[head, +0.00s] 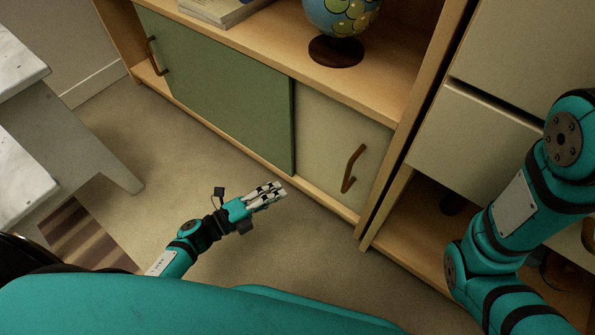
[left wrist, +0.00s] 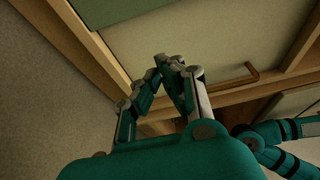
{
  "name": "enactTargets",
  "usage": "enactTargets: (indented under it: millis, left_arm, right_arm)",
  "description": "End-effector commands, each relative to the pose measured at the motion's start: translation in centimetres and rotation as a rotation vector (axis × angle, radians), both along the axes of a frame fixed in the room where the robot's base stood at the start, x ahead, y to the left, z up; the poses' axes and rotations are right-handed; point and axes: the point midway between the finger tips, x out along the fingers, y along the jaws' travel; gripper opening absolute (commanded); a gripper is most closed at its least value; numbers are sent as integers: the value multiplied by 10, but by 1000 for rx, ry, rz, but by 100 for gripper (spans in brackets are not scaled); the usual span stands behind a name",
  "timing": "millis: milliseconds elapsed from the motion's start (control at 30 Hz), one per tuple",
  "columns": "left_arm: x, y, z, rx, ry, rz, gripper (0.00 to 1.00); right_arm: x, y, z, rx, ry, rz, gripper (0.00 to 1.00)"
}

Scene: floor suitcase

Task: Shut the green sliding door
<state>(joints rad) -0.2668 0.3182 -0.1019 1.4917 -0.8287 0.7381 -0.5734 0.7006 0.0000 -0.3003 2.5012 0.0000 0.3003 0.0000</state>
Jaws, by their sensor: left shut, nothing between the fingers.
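The green sliding door (head: 215,90) covers the left and middle of the low wooden cabinet's lower front in the head view. A brown handle (head: 155,57) is near its left end, where a narrow strip of wood shows. Its right edge meets a cream panel (head: 340,145) with its own brown handle (head: 353,168). My left gripper (head: 280,188) is shut and empty, over the floor in front of the cabinet, below the green door's right edge. In the left wrist view its fingertips (left wrist: 170,64) come together before the cream panel (left wrist: 205,42). My right gripper is out of view.
White drawers (head: 480,140) stand at the right, beyond my right arm. A pale table (head: 80,130) and striped rug (head: 85,235) are at the left. Floor before the green door is clear.

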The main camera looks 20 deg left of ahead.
Motion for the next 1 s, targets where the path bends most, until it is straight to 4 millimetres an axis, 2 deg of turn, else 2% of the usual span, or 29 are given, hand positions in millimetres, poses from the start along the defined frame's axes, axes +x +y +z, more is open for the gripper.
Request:
enactTargets:
  millis: [167,500,600,700,1000]
  left_arm:
    - [21,-19,-3,-3,-4,-1,0]
    - [74,-66,-3,-2,-5,0,0]
    - [79,-45,-5,4,-2,2,0]
    - [83,-35,-4,1,-1,1,0]
    - [86,-27,0,-1,0,0,0]
  right_arm:
    - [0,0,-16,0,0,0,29]
    - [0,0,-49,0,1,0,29]
    - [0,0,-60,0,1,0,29]
    - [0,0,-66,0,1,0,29]
    - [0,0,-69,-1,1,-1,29]
